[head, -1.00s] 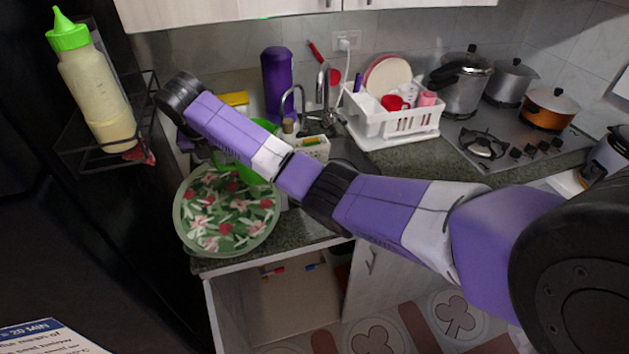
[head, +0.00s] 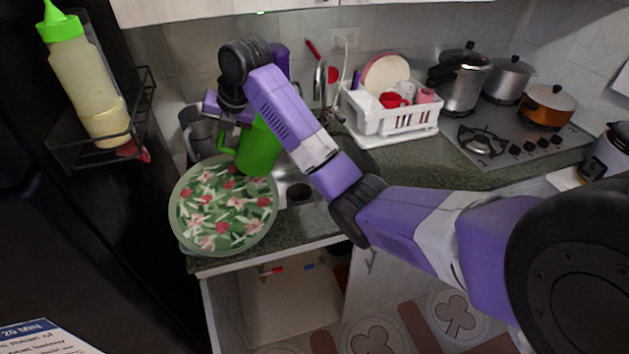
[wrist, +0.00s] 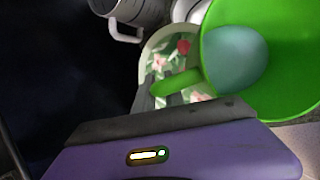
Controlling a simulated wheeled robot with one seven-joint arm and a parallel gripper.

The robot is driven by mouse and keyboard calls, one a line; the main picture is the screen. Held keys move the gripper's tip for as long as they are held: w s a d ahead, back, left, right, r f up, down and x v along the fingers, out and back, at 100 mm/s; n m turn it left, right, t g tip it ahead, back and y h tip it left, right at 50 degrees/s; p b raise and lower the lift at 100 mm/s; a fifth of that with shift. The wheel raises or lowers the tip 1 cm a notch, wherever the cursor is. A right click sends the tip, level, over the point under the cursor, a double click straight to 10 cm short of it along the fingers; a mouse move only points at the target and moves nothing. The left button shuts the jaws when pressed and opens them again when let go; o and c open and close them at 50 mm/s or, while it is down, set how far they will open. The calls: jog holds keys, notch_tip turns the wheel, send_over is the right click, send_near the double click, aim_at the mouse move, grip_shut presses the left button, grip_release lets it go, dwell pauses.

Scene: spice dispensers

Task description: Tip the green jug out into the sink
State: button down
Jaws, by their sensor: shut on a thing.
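The green jug (head: 259,148) is in my gripper (head: 226,132), by its handle on the left side. In the wrist view its open mouth (wrist: 285,45) shows a blue-grey surface inside, and its handle (wrist: 177,84) lies between the dark fingers (wrist: 158,92). My gripper is shut on the handle. In the head view the jug looks close to upright, slightly tilted, and overlaps the sink area. The sink (head: 294,194) shows as a grey basin with a drain, between the jug and my forearm. My arm hides part of it.
A flowered round tray (head: 222,212) stands at the counter's front left. A grey metal jug (head: 196,132) is behind it. The dark fridge side bounds the left.

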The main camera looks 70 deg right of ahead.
aim_at(258, 117)
jog(key=shift+s+d+r+m+t+y, duration=0.4)
jog(key=shift+s+d+r+t+y, duration=0.8)
jog(key=shift+s+d+r+t, duration=0.4)
jog(key=shift+s+f+b, duration=0.25)
jog(key=shift+f+b, duration=0.05)
jog(key=shift+b, duration=0.1)
jog(key=shift+s+d+f+t+y, duration=0.2)
jog(key=shift+s+d+t+y, duration=0.15)
jog(key=shift+t, duration=0.25)
jog(key=shift+m+b, duration=0.3)
jog(key=shift+b, duration=0.15)
jog(key=shift+s+d+r+t, duration=0.1)
jog(key=shift+s+d+t, duration=0.1)
jog(key=shift+t, duration=0.1)
jog(key=shift+s+d+r+t+y+b, duration=0.25)
jog(key=shift+s+t+y+b, duration=0.2)
jog(key=shift+b, duration=0.75)
jog(key=shift+s+d+r+m+t+y+b, duration=0.15)
jog(key=shift+s+d+m+t+y+b, duration=0.4)
jog(key=shift+b, duration=1.1)
jog(key=shift+s+d, duration=0.15)
jog(key=shift+s, duration=0.1)
